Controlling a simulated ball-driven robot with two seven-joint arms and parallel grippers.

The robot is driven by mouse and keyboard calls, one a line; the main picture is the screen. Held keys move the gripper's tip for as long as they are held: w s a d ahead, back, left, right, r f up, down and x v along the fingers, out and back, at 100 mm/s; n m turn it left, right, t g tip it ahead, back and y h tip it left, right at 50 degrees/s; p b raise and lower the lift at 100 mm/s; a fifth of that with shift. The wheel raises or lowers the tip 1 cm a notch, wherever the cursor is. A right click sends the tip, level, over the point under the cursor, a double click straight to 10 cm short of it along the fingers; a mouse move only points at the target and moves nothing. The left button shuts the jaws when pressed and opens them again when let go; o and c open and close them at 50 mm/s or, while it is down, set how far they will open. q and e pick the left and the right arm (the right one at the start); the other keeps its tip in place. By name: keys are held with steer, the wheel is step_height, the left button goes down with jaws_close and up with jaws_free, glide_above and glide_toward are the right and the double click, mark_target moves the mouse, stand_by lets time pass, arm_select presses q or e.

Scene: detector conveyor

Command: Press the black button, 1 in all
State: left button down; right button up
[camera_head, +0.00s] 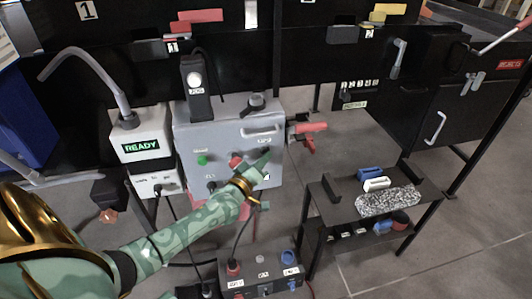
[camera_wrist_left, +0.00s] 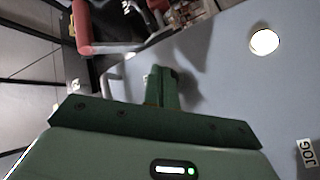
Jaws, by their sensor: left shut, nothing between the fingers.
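A grey control box (camera_head: 222,118) carries a green button (camera_head: 202,160), a red button (camera_head: 235,161) and dark controls. A dark round control (camera_head: 265,151), probably the black button, shows right at my left fingertips. My left gripper (camera_head: 262,161) is shut and empty, its tips at the box's front face. In the left wrist view my shut fingers (camera_wrist_left: 160,86) point at the grey panel (camera_wrist_left: 220,85) and hide what lies directly in front of them. I cannot tell whether they touch the button. My right gripper is not in view.
A READY display box (camera_head: 141,140) stands left of the control box. A red-handled part (camera_head: 306,130) juts out at its right side. A smaller button box (camera_head: 262,277) lies below. A dark stand (camera_head: 335,208) holding several small items is at the right.

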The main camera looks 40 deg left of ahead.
arm_select(q)
steer(key=shift+s+d+p, duration=0.4)
steer(key=shift+s+d, duration=0.15)
steer(key=shift+d, duration=0.05)
steer(key=s+d+p, duration=0.2)
steer(key=s+d, duration=0.1)
steer(key=shift+s+d+p, duration=0.1)
steer(key=shift+d+p, duration=0.25)
steer(key=shift+d, duration=0.05)
stand_by(0.8)
